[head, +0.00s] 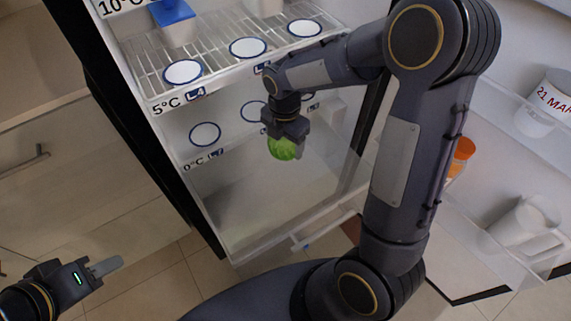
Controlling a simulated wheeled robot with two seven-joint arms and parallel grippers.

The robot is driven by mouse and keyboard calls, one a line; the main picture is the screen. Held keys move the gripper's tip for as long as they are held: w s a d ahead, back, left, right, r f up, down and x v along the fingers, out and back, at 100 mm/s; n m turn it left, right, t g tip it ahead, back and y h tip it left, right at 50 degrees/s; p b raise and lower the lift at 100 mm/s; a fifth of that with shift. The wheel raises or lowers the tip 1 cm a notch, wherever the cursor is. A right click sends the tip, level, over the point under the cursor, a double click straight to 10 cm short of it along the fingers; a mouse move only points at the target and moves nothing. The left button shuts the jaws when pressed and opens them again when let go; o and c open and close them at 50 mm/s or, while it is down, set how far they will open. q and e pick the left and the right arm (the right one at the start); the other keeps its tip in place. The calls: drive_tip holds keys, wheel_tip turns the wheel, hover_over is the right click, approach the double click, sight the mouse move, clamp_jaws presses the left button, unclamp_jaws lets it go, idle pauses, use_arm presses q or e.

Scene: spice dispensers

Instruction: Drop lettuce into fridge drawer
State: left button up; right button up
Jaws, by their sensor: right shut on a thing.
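My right gripper (285,132) is shut on the green lettuce (285,149). It holds the lettuce inside the open fridge, in front of the 0°C shelf and over the clear fridge drawer (240,236) at the bottom. The drawer has a pale handle at its front edge, and its inside looks empty from here. The gripper covers the top of the lettuce. My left gripper (105,266) is at the lower left, outside the fridge and above the tiled floor. I cannot tell whether its fingers are apart.
A wire shelf (225,60) with round white markers lies above; a blue-lidded container (175,22) stands on it. The open fridge door at right holds a white tub (545,102), an orange-capped bottle (463,152) and a white jug (527,226). Cabinets (70,180) stand at left.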

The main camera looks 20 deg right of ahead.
wheel_tip(320, 180, down, 2)
drive_tip(key=shift+f+n+b, duration=0.15)
drive_tip(key=shift+n+b, duration=0.45)
drive_tip(key=shift+n, duration=0.3)
use_arm(q)
wheel_tip(320, 180, down, 8)
drive_tip(key=b, duration=0.5)
drive_tip(key=shift+r, duration=0.25)
use_arm(e)
wheel_tip(320, 180, down, 6)
drive_tip(key=shift+r, duration=0.25)
drive_tip(key=o, duration=1.2)
drive_tip(key=shift+c, duration=0.2)
wheel_tip(320, 180, up, 8)
drive_tip(key=p, duration=0.3)
use_arm(q)
wheel_tip(320, 180, up, 3)
drive_tip(key=shift+r, duration=0.15)
use_arm(e)
drive_tip(key=shift+f, duration=0.1)
